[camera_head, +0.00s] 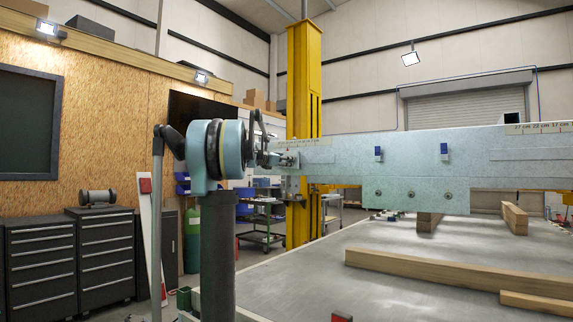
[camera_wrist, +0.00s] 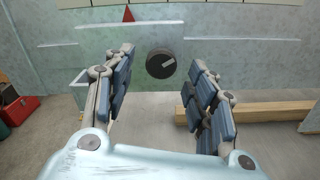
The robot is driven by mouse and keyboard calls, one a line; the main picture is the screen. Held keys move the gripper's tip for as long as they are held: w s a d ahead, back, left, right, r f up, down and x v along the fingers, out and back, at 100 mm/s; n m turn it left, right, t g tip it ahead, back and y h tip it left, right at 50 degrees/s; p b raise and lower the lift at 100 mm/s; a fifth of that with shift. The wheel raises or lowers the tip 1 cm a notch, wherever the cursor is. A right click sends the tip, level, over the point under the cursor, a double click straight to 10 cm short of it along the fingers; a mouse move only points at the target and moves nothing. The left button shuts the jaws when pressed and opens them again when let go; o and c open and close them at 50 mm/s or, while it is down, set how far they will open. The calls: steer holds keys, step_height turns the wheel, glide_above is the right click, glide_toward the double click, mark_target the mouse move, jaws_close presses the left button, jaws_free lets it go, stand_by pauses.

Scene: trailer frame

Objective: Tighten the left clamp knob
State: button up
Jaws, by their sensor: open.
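In the wrist view, a round black knob (camera_wrist: 160,64) with a light pointer mark slanting to the upper right sits on the pale blue-grey beam (camera_wrist: 225,65). My gripper (camera_wrist: 158,76) is open, with one finger to each side of the knob. The fingers look apart from the knob, with nothing between the pads. In the head view, my gripper (camera_head: 268,150) is at the left end of the beam (camera_head: 345,155). My arm and gripper partly cover that end, and I cannot clearly make out the knob there.
Two small blue fittings (camera_head: 378,153) (camera_head: 444,151) and several bolts (camera_head: 411,194) are on the beam's face. Wooden bars (camera_head: 440,272) lie on the grey table (camera_head: 300,285). A yellow column (camera_head: 304,80) stands behind.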

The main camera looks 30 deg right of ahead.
steer(key=shift+x, duration=1.55)
steer(key=c, duration=1.1)
steer(key=shift+o, duration=0.2)
steer(key=shift+m, duration=0.4)
steer(key=m, duration=2.3)
steer(key=shift+m, duration=0.3)
